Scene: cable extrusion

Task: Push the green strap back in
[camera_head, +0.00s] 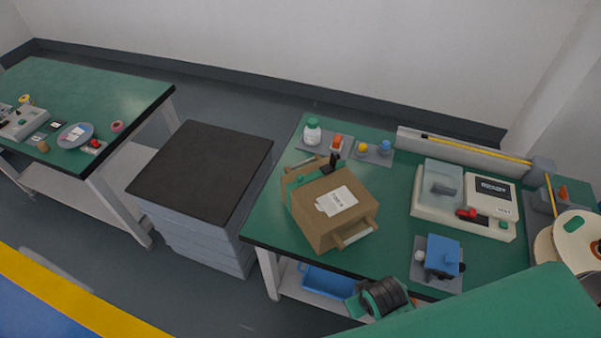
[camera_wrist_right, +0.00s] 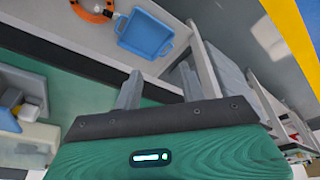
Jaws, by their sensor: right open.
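A brown box-like unit (camera_head: 325,218) with a white label (camera_head: 338,200) sits on the green-topped right workbench (camera_head: 285,222). A green strap (camera_head: 298,180) shows along its far left side; its ends are too small to make out. The strap does not show clearly in that view. My left gripper is not in view.
A blue tray (camera_head: 325,281) stands on the bench's lower shelf and also shows in the wrist view (camera_wrist_right: 145,36). A dark-topped cabinet (camera_head: 205,160) stands left.

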